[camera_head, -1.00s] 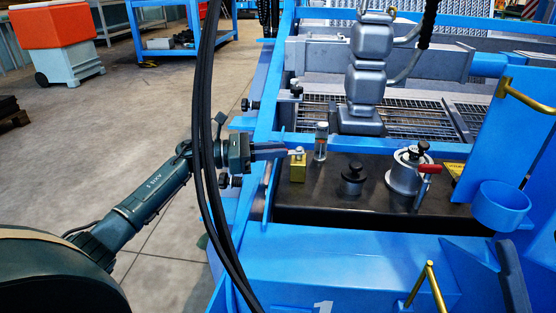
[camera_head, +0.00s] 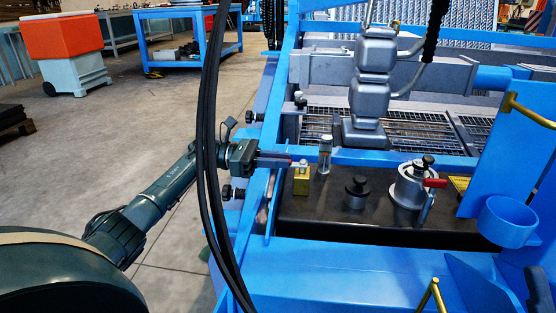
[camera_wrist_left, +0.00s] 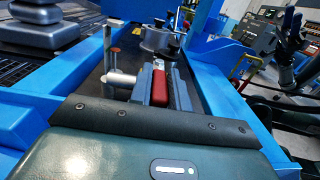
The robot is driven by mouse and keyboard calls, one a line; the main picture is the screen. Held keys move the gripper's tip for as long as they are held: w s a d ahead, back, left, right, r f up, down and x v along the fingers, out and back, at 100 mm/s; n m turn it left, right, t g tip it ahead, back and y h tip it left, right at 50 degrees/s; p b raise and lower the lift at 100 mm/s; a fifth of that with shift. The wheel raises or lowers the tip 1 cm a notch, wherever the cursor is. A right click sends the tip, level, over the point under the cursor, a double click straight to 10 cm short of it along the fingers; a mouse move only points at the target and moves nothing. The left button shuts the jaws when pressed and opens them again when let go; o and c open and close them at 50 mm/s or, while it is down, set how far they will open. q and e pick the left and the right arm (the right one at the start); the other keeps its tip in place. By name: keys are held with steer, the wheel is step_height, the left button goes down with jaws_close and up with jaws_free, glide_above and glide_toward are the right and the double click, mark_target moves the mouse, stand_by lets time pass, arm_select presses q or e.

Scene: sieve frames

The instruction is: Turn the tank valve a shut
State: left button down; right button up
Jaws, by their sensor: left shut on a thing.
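A small brass valve body (camera_head: 302,183) stands on the dark tank top near its left edge, with a silver stem on top. Its red lever handle (camera_head: 276,156) points left from the stem. My left gripper (camera_head: 282,161) comes in from the left over the blue rail and is shut on this handle. In the left wrist view the red handle (camera_wrist_left: 160,86) lies along the gripper's fingers (camera_wrist_left: 163,92). The fingers partly hide the lever, and the brass body is hard to make out there. My right gripper is not in view.
A clear vial (camera_head: 325,155), a black-knobbed cap (camera_head: 356,190) and a silver fitting (camera_head: 408,187) with another red handle (camera_head: 434,183) stand close on the tank top (camera_head: 330,224). Blue frame rails surround it. Black cables (camera_head: 212,150) hang before my left arm.

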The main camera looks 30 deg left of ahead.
arm_select(q)
steer(key=c, duration=1.3)
jaws_free()
steer(key=shift+s+a, duration=0.15)
steer(key=shift+a, duration=0.3)
steer(key=shift+v, duration=6.1)
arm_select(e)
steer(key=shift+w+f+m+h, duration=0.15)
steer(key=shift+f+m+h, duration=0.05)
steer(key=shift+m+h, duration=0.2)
arm_select(q)
steer(key=shift+s, duration=0.1)
